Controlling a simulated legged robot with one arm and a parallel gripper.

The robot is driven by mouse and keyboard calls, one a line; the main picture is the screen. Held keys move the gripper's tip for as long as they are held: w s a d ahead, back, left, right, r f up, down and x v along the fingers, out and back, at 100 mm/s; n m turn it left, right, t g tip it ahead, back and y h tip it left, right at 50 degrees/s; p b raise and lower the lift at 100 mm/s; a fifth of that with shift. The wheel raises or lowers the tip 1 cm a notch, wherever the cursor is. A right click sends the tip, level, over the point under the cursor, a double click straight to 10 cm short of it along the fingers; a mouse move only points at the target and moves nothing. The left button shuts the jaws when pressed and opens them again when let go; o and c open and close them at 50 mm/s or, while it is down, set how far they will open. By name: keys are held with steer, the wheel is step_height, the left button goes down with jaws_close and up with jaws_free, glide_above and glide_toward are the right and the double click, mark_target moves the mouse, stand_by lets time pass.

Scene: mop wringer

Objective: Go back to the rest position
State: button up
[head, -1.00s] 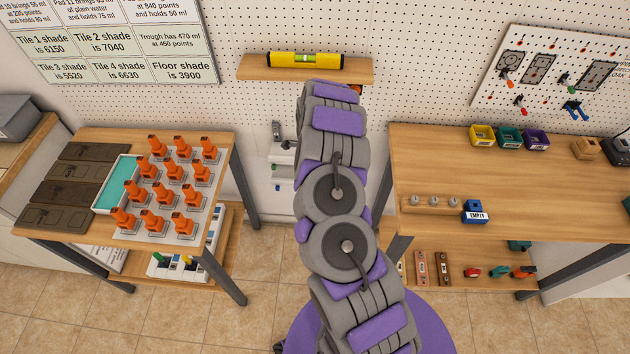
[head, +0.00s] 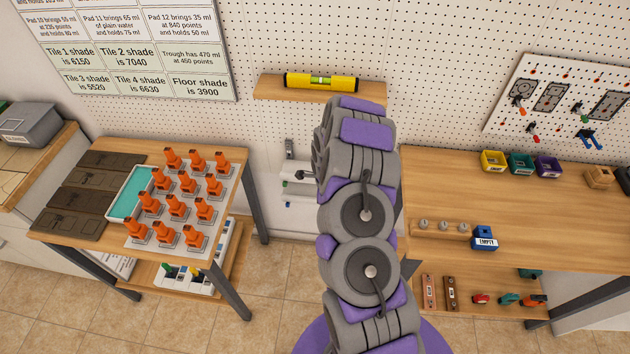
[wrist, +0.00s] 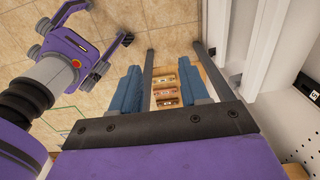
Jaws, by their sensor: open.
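My gripper (wrist: 163,75) shows in the wrist view, with two blue fingers apart and nothing held between them. Well beyond the fingers, in the gap, lie several small brown and tan blocks on a wooden surface. In the head view my grey and purple arm rises through the middle, in front of the pegboard wall. The gripper itself is hidden there behind the arm's upper links.
A left table (head: 95,237) holds orange bottle-like items (head: 178,207) and a teal tray (head: 131,192). A right table (head: 560,215) holds small bins and a blue "EMPTY" box (head: 484,238). A wall shelf (head: 270,90) bears a yellow level (head: 320,81). Floor shows between the tables.

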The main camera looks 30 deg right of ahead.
steer(key=s+a+r+n, duration=0.4)
steer(key=a+r+n, duration=0.2)
steer(key=r, duration=0.5)
steer(key=s+a+r+n, duration=0.3)
steer(key=a+r+n, duration=0.3)
steer(key=r, duration=0.5)
steer(key=s+a+r+n, duration=0.2)
steer(key=s+r+n, duration=0.2)
steer(key=s, duration=0.5)
steer(key=s+a+r+n+g+b, duration=0.1)
steer(key=s+r+n, duration=0.3)
steer(key=s, duration=0.6)
steer(key=s+a+r+n, duration=0.3)
steer(key=s+r+n, duration=0.1)
steer(key=s, duration=0.5)
steer(key=shift+s+a+r+n+g, duration=0.2)
steer(key=shift+s+r+n+g, duration=0.15)
steer(key=shift+r, duration=0.2)
steer(key=shift+w, duration=0.1)
